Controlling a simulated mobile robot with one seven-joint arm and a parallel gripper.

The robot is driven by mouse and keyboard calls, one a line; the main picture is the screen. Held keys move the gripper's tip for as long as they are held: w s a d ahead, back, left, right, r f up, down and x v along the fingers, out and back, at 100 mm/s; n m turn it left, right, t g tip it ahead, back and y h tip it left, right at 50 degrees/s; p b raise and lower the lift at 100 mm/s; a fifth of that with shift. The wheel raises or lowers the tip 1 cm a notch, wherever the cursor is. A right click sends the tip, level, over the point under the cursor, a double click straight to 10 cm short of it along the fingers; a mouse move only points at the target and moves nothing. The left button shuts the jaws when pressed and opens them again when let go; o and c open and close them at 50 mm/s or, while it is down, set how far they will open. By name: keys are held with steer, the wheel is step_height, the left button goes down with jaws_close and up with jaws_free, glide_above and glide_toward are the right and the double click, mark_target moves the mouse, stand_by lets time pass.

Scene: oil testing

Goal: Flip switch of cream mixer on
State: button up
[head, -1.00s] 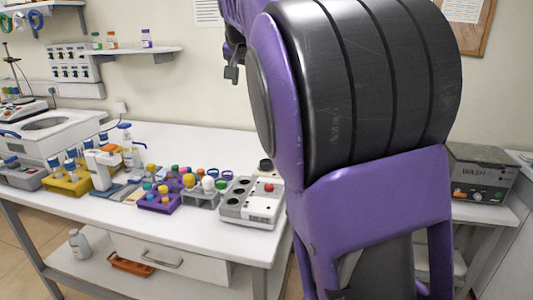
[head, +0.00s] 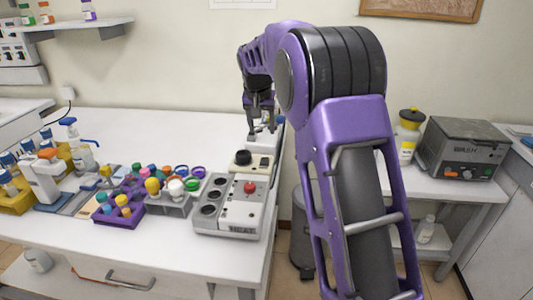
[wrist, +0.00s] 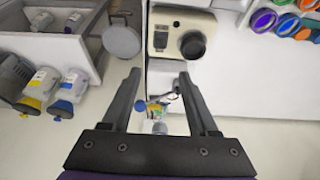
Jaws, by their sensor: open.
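The cream mixer (head: 254,166) is a small cream box with a round black top. It stands near the right edge of the white table, behind a grey device. In the wrist view the cream mixer (wrist: 166,23) is at the top middle, beyond my fingertips, with its black round top at its right. A small dark patch, perhaps the switch (wrist: 160,40), shows on its face; its setting is too small to tell. My gripper (head: 260,130) hangs above the table behind the mixer. In the wrist view my gripper (wrist: 160,76) is open and empty, apart from the mixer.
A grey device with a red button (head: 230,205) stands in front of the mixer. A purple rack (head: 120,210) and several coloured-cap vials are to the left.

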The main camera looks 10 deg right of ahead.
mark_target(265, 158)
steer(key=x, duration=1.4)
steer(key=shift+w+f+b, duration=0.1)
steer(key=shift+w+b, duration=0.1)
steer(key=shift+b, duration=0.15)
jaws_close()
